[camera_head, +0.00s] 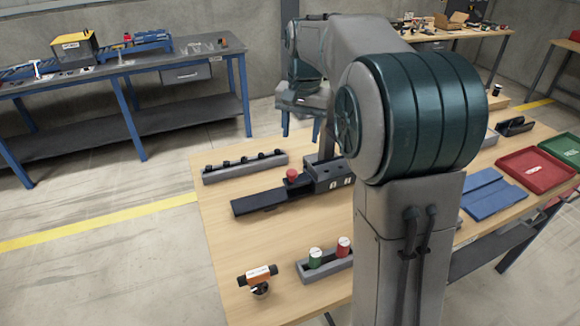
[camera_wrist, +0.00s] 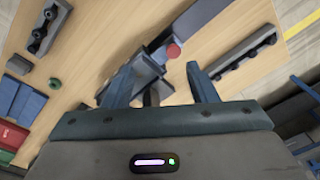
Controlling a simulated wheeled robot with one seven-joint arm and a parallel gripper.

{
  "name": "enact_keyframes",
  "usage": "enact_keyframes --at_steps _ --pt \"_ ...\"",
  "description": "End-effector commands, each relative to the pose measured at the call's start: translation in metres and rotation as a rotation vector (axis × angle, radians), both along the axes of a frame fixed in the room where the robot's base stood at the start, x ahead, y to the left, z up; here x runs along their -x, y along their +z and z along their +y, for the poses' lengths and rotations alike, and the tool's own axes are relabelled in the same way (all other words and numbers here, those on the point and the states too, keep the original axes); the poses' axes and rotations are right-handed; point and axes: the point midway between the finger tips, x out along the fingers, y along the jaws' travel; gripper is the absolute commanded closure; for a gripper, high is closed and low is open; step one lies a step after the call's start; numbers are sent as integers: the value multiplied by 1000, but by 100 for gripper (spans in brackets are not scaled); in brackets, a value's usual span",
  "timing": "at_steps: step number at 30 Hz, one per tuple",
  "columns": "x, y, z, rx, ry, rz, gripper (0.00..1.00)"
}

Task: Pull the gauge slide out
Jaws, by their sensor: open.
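The gauge (camera_head: 325,173) is a dark grey block on the wooden table, with a long black slide (camera_head: 262,200) reaching out to its left. A red knob (camera_head: 291,175) stands on top where the two meet. In the wrist view the red knob (camera_wrist: 173,51) shows just beyond the fingertips, and the slide (camera_wrist: 198,22) runs to the upper right. My gripper (camera_wrist: 158,78) is open, its two fingers apart with nothing visibly held. The gauge's dark body lies partly behind the left finger. In the head view my gripper is over the table's far side, and its fingertips are not clear.
A grey rack (camera_head: 245,167) of several dark pegs lies behind the slide. A holder with a green and a red cylinder (camera_head: 344,247) and an orange-and-black tool (camera_head: 258,277) stand in front. A red tray (camera_head: 536,174) and blue plates (camera_head: 490,200) are at right.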

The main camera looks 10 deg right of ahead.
Motion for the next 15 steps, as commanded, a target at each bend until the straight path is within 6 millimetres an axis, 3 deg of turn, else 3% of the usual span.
enact_keyframes --at_steps 1,6,15 --pt "-16 -9 1 3 -22 15 48" --pt "-49 -23 4 11 -84 51 48" --pt "-68 -38 6 18 -123 73 48"
